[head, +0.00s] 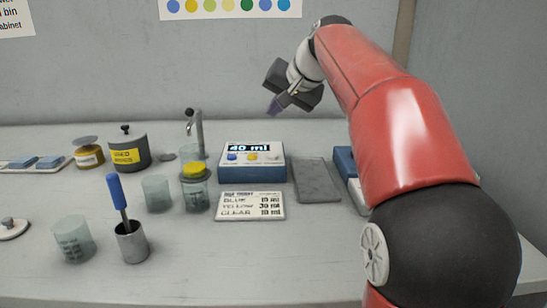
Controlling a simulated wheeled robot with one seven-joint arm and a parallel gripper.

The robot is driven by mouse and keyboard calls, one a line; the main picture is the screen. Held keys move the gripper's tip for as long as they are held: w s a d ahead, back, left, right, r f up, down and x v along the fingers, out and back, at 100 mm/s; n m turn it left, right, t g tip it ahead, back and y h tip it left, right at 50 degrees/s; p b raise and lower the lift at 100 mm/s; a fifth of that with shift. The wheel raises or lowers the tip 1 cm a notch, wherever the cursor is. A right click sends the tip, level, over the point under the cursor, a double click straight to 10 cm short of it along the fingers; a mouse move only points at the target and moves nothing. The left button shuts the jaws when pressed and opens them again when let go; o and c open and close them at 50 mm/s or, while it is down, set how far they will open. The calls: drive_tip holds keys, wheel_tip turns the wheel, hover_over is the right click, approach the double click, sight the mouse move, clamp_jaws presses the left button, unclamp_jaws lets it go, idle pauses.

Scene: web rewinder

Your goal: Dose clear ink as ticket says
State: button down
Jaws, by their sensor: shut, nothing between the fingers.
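The ink dispenser (251,165) is a blue and white box on the bench. Its display reads 40 ml, and blue, yellow and pale buttons (273,157) sit on its front. The ticket card (249,206) lies in front of it with blue, yellow and clear lines; the clear line seems to read 10 ml, but the figures are blurred. A beaker (195,195) with a yellow top or contents stands left of the dispenser, near the curved metal spout (196,130). My gripper (273,107) is shut and empty, in the air above and behind the dispenser, apart from it.
Clear cups (156,194) (74,239) and a metal pot (131,242) holding a blue-handled tool stand at left. A dark lidded pot (128,149) and a yellow-labelled jar (89,155) are behind. A grey pad (317,181) lies right. The front middle bench is clear.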

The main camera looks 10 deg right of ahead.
drive_tip(key=shift+f+b, duration=3.35)
drive_tip(key=shift+f, duration=0.6)
drive_tip(key=shift+f, duration=0.45)
drive_tip(key=shift+f+b, duration=0.4)
drive_tip(key=shift+b, duration=0.1)
drive_tip(key=shift+r, duration=0.1)
drive_tip(key=shift+r+p, duration=0.7)
drive_tip(key=shift+p, duration=0.15)
drive_tip(key=shift+r, duration=0.1)
wheel_tip(320, 180, up, 5)
drive_tip(key=p, duration=0.4)
drive_tip(key=shift+p, duration=0.4)
